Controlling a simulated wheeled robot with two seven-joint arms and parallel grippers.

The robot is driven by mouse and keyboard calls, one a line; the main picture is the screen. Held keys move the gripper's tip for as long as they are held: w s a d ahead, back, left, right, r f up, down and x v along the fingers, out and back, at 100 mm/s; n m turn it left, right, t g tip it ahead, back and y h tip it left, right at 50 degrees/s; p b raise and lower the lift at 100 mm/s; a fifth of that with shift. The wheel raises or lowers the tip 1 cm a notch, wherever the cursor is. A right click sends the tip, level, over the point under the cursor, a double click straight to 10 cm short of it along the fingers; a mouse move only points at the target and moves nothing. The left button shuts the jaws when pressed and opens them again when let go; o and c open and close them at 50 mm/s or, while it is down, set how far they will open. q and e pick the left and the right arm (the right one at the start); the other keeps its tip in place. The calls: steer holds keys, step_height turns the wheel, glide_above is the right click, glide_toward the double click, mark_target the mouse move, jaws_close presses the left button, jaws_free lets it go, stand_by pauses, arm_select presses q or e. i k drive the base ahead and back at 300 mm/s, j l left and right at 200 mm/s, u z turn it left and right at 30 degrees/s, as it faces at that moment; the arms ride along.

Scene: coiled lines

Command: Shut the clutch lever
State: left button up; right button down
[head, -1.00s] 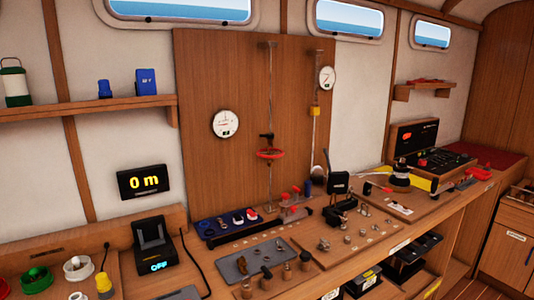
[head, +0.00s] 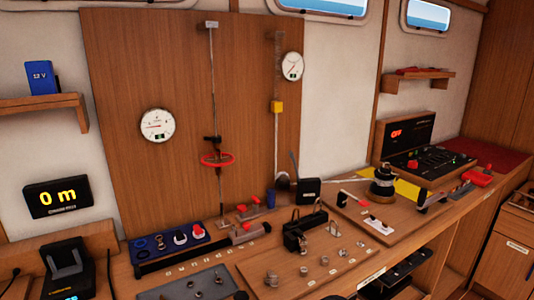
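The lever's lower end is too small to make out. Neither of my grippers shows in the head view.
In front of the clutch are black fittings (head: 305,231) and several small metal parts. A control panel with a red display (head: 396,133) stands behind the winch.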

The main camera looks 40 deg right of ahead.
mark_target(290, 152)
steer(key=l+u, duration=0.15)
steer(key=l, duration=1.4)
